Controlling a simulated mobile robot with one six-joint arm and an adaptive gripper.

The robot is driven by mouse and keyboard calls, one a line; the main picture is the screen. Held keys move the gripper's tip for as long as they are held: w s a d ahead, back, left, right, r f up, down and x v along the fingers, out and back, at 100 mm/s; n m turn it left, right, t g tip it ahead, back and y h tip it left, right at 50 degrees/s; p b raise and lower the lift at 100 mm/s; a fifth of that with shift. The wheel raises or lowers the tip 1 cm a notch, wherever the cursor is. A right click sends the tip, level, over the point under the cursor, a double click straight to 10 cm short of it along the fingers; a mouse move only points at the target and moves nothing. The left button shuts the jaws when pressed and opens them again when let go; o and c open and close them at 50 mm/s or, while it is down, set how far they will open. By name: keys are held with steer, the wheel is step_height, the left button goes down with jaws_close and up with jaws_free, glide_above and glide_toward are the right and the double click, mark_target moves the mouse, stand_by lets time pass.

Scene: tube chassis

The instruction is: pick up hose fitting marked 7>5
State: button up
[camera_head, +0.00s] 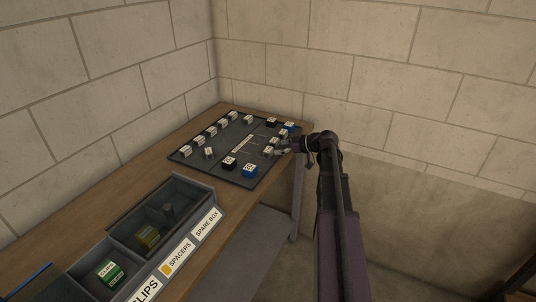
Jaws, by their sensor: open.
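Several small fittings with white marked faces sit on a dark grey board (197,163) on the workbench. Their markings are too small to read, so I cannot tell which one is marked 7>5. A row of pale fittings (211,131) runs along the board's left side, with another pale one (209,152) nearer the middle. My gripper (281,146) is open at the board's right edge, close beside pale fittings (268,151). My gripper partly hides that area, and I cannot tell whether it touches any fitting.
A grey divided bin (190,189) in front has labels reading clips, spacers and spare box. It holds a green clips box (110,272), a yellowish item (148,237) and a dark grey piece (168,210). Block walls (420,70) stand behind. Bare wooden bench (60,225) lies left.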

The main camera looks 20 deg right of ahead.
mark_target(271, 149)
steer(key=shift+b+x, duration=1.05)
steer(key=shift+x, duration=1.5)
steer(key=c, duration=0.8)
